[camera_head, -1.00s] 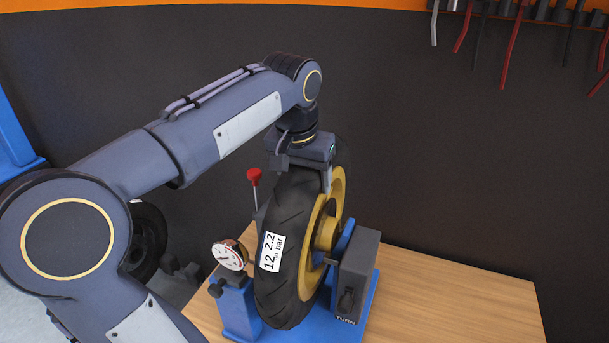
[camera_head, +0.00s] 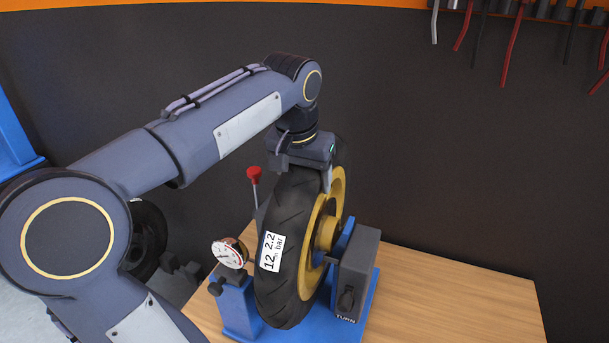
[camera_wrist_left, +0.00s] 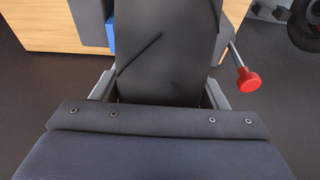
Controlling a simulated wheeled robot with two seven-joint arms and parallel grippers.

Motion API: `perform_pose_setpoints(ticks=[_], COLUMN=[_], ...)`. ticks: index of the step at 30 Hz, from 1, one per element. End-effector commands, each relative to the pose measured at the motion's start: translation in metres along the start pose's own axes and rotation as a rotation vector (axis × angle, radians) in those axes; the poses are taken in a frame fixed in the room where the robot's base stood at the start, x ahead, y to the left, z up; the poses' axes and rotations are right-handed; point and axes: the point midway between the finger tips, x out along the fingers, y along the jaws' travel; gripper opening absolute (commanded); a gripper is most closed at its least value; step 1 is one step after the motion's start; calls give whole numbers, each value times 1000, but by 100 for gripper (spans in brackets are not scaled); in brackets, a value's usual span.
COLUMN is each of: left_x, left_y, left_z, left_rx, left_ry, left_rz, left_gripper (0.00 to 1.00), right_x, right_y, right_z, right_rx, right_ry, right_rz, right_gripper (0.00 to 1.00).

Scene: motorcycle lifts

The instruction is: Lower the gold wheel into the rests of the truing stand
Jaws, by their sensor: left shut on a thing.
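The gold wheel (camera_head: 327,234) with its black tyre stands upright in the blue truing stand (camera_head: 240,310), between the stand's two sides. Its hub is close to the right-hand blue support; the picture does not show clearly whether the axle touches the rests. My left gripper (camera_head: 326,180) comes down from above and is shut on the top of the wheel. In the left wrist view the tyre (camera_wrist_left: 170,55) lies between the two fingers. A white label with "12" and "2.2 bar" is on the tread. My right gripper is not in view.
A round dial gauge (camera_head: 230,253) and a red-knobbed lever (camera_head: 254,176) are at the stand's left. A grey box marked "TURN" (camera_head: 355,275) is at its right. The wooden bench (camera_head: 450,305) is clear to the right. Another black wheel (camera_head: 150,240) stands behind my arm.

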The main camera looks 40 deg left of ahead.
Motion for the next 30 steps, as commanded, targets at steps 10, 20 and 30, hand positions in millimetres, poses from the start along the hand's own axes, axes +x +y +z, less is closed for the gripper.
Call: perform_pose_setpoints(ticks=[10, 20, 30], left_x=[-2, 1, 1], left_y=[0, 0, 0], left_z=[-2, -1, 2], left_rx=[-1, 0, 0], left_ry=[18, 10, -7], left_rz=[3, 2, -1], left_gripper=[0, 93, 93], right_x=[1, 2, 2], right_y=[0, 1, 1], right_z=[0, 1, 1], right_rx=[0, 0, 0], right_ry=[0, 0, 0], right_rz=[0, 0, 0], right_gripper=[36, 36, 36])
